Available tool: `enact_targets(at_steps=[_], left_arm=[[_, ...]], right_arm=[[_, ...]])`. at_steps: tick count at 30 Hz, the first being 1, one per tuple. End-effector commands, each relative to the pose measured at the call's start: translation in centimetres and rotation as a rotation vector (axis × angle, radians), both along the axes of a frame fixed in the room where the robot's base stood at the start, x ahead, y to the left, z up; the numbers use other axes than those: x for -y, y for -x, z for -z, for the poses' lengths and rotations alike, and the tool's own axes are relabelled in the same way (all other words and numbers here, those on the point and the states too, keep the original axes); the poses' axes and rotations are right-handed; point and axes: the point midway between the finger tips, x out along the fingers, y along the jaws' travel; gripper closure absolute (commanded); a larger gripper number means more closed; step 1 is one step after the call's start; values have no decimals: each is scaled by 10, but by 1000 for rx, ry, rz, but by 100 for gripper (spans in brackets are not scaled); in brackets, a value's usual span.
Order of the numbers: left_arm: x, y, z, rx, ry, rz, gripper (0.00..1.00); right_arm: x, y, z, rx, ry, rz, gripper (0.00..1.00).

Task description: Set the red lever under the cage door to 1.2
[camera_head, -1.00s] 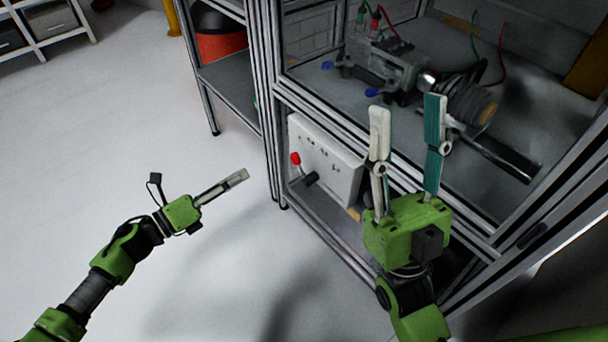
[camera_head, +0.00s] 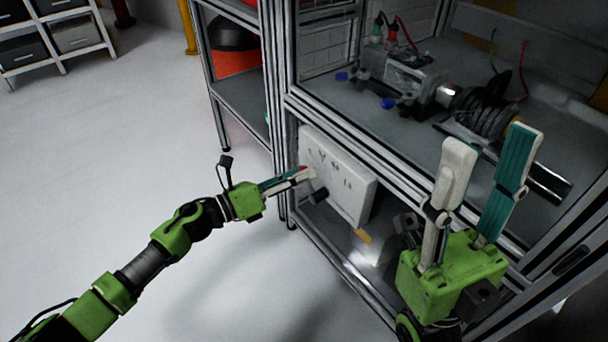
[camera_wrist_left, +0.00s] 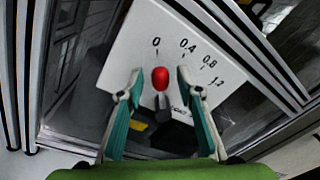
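The white panel (camera_head: 345,185) stands on the lower level of the metal frame. In the left wrist view its scale (camera_wrist_left: 196,62) reads 0, 0.4, 0.8 and 1.2 from left to right. The red lever knob (camera_wrist_left: 160,78) points up toward the 0. Its dark base (camera_wrist_left: 162,108) shows below it. My left gripper (camera_wrist_left: 159,77) is open, one finger on each side of the knob, with narrow gaps. In the head view my left gripper (camera_head: 300,174) is at the panel's left side and mostly hides the knob. My right gripper (camera_head: 492,145) is open and empty in front of the frame.
Metal frame posts (camera_head: 279,130) stand just left of the panel. A motor assembly (camera_head: 415,75) with wires sits on the shelf above. A shelf with a red and black container (camera_head: 236,60) stands behind. The floor (camera_head: 100,170) at left is clear.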

Motion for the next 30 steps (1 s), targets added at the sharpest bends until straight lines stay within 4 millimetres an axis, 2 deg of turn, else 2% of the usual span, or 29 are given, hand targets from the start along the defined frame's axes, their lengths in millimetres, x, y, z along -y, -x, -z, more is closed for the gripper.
enact_targets(at_steps=[5,14,18,30], left_arm=[[12,-7,0,0,-1,1,67],[14,-8,0,-1,-1,0,67],[14,-8,0,0,-1,1,100],[15,-6,-2,29,-22,0,100]], right_arm=[[0,0,3,-1,0,0,60],[0,0,3,-1,0,0,60],[0,0,3,-1,0,0,60],[0,0,3,-1,0,0,60]])
